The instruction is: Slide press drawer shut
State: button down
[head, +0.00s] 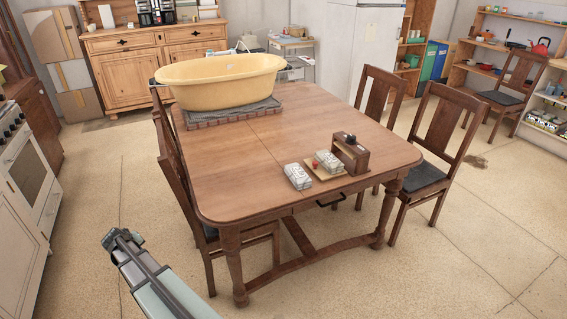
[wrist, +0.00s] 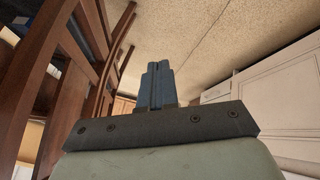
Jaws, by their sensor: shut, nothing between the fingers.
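A small dark wooden box (head: 351,154) with a black knob on top stands near the front right edge of the table. A light wooden tray or board (head: 312,172) extends left from it, bearing a pale stack and a small red item; I cannot tell whether this is its drawer. A black handle (head: 331,200) shows under the table's front edge. My gripper (head: 122,239) is low over the floor, left of the table and well apart from these things. In the wrist view its fingers (wrist: 157,82) are together and empty.
The wooden table (head: 225,165) bears a yellow tub (head: 220,82) and a pale stack (head: 298,176). Chairs stand at both sides; the left chair (head: 174,170) is between my gripper and the table. A white stove (head: 25,165) is far left. Floor in front is clear.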

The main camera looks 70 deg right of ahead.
jog(key=w+d+r+m+t+h, duration=0.1)
jog(key=w+d+r+h, duration=0.1)
jog(key=d+r, duration=0.85)
jog(key=w+d+r+m+t+h, duration=0.1)
jog(key=d+r+h, duration=0.1)
jog(key=d+r, duration=0.9)
jog(key=w+d+r+m+t+h, duration=0.15)
jog(key=d+r, duration=0.55)
jog(key=r, duration=0.9)
jog(key=m+g+y, duration=0.4)
jog(key=m+g, duration=0.2)
jog(key=g, duration=0.4)
send_near(311, 167)
jog(key=x, duration=0.4)
jog(key=shift+d+f, duration=0.1)
jog(key=shift+f, duration=0.15)
